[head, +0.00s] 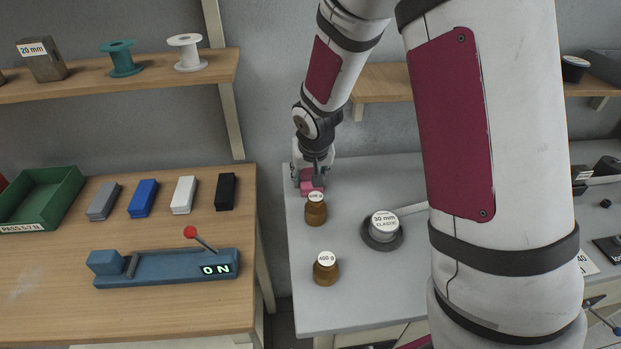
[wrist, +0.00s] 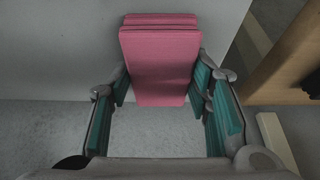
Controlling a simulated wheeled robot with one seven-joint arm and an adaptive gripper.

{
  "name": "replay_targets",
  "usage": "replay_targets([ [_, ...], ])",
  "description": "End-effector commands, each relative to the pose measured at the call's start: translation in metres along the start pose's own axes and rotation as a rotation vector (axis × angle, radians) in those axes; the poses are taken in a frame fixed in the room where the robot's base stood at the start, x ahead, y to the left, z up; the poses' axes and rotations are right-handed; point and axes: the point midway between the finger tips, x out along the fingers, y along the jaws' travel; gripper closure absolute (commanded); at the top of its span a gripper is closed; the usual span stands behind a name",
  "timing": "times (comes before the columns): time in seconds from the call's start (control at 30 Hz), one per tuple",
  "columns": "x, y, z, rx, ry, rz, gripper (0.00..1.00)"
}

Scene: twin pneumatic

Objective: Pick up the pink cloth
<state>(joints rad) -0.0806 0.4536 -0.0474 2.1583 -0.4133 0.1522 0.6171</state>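The pink cloth (wrist: 160,62) is a thick folded stack, with its layered edges showing at the top of the wrist view. In the head view the cloth (head: 307,187) is at the back left corner of the grey table, partly hidden by my gripper. My gripper (head: 311,180) points down over it. In the wrist view my gripper (wrist: 161,88) has its green-padded fingers spread on the left and right sides of the cloth. The pads lie close against its side edges. I cannot tell whether they press on it or stand just clear.
Brown weights (head: 315,213) and (head: 325,272) stand on the grey table (head: 350,290) in front of the cloth, with a grey round piece (head: 382,232) to the right. The wooden bench (head: 60,310) is left across a narrow gap. The wall is close behind.

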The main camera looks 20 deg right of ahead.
Motion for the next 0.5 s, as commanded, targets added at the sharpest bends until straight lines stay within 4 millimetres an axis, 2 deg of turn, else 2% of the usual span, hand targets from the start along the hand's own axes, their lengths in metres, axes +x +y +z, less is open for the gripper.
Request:
replay_targets([
  [0.5, 0.0001, 0.0059, 0.0043, 0.005, -0.016, 0.011, 0.82],
])
